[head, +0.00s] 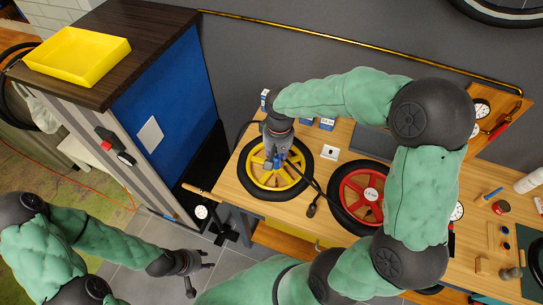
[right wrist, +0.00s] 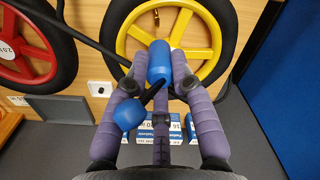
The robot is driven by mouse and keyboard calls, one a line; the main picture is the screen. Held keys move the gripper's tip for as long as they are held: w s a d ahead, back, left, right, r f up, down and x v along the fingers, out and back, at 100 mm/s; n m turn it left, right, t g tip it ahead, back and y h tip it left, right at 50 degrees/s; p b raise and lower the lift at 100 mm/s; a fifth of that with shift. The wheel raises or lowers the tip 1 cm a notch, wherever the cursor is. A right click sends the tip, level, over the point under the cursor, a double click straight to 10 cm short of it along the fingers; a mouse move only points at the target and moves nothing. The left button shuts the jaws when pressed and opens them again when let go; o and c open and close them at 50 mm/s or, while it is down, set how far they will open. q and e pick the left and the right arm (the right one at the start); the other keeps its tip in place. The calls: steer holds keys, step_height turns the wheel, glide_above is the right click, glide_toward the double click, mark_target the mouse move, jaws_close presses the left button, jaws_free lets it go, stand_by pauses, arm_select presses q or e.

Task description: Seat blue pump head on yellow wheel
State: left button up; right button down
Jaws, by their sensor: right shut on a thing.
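The yellow wheel (head: 250,178) with its black tyre lies flat at the left end of the wooden bench; it also shows in the right wrist view (right wrist: 205,72). My right gripper (head: 272,156) is over this wheel and shut on the blue pump head (right wrist: 159,62). In the right wrist view the pump head sits between the purple fingers, overlapping the wheel's lower rim. A second blue part and a black hose show beside it. Whether the head touches the wheel or valve cannot be told. My left gripper (head: 199,275) is open and empty, low over the floor.
A red wheel (head: 345,204) lies right of the yellow one, with the hose (head: 312,203) running between them. A small white block (head: 330,152) and blue-white boxes (right wrist: 150,133) are near the back. A blue-sided cabinet (head: 178,97) stands left of the bench.

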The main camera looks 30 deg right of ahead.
mark_target(277, 169)
steer(key=shift+s+d+f, duration=0.1)
steer(key=shift+s+f, duration=0.05)
steer(key=shift+f, duration=0.15)
steer(key=shift+f+b, duration=0.8)
steer(key=shift+f, duration=0.05)
steer(key=shift+f+b, duration=1.65)
steer(key=shift+f, duration=0.55)
steer(key=shift+f+b, duration=0.8)
steer(key=shift+f, duration=0.2)
steer(key=c, duration=1)
jaws_free()
step_height(277, 169, up, 12)
steer(key=shift+d, duration=0.15)
